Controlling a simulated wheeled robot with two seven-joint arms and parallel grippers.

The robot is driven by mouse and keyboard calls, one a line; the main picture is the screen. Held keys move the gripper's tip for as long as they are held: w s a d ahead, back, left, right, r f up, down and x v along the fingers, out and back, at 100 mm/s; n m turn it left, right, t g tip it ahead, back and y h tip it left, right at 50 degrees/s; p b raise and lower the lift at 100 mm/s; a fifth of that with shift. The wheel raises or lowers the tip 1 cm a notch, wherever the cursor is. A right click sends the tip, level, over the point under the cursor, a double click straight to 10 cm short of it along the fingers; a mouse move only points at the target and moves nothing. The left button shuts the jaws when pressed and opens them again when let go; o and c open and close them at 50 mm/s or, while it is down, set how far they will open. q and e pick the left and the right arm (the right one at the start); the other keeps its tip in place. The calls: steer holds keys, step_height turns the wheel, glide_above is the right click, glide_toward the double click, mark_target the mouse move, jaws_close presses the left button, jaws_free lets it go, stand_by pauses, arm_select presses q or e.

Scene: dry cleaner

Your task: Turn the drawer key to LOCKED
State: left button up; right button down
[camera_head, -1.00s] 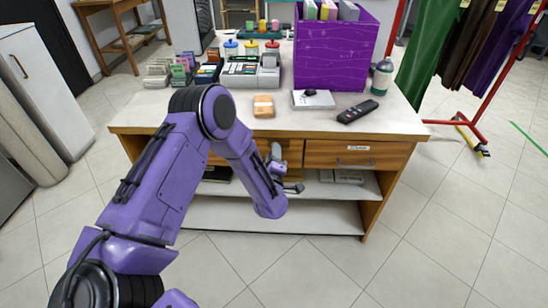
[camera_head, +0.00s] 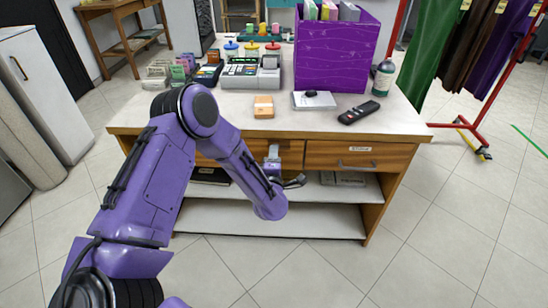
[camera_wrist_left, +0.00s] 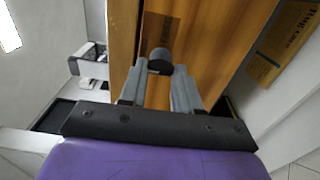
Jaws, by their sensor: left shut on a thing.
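My left gripper (camera_head: 272,160) is at the front of the wooden counter, at the left drawer (camera_head: 291,149). In the left wrist view its two grey fingers (camera_wrist_left: 160,84) are shut on a dark, round-headed piece, the drawer key (camera_wrist_left: 160,62), against the wooden drawer front (camera_wrist_left: 205,50). The key is hidden in the head view by the gripper and arm. A small dark plate (camera_wrist_left: 161,28) sits just beyond the key; its lettering is not readable. How far the key is turned cannot be told. My right gripper is not in view.
A second drawer (camera_head: 388,156) with a handle is at the right, above open shelves (camera_head: 330,218). The floor in front is clear.

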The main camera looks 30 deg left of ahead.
arm_select(q)
steer(key=o, duration=1.1)
steer(key=shift+c, duration=0.2)
steer(key=v, duration=1)
steer(key=shift+s+b, duration=0.2)
steer(key=shift+b, duration=0.15)
steer(key=shift+d, duration=0.15)
steer(key=s+d+f+m+g+h+p, duration=0.35)
steer(key=s+f+m+g+h, duration=0.25)
steer(key=s+f+m, duration=0.7)
steer(key=s+a+f+m+g+p, duration=0.1)
steer(key=s+m+g+p, duration=0.3)
steer(key=s, duration=1.1)
steer(key=shift+s+a+m+g+p, duration=0.35)
steer(key=shift+a+m+g, duration=0.25)
steer(key=shift+g, duration=0.4)
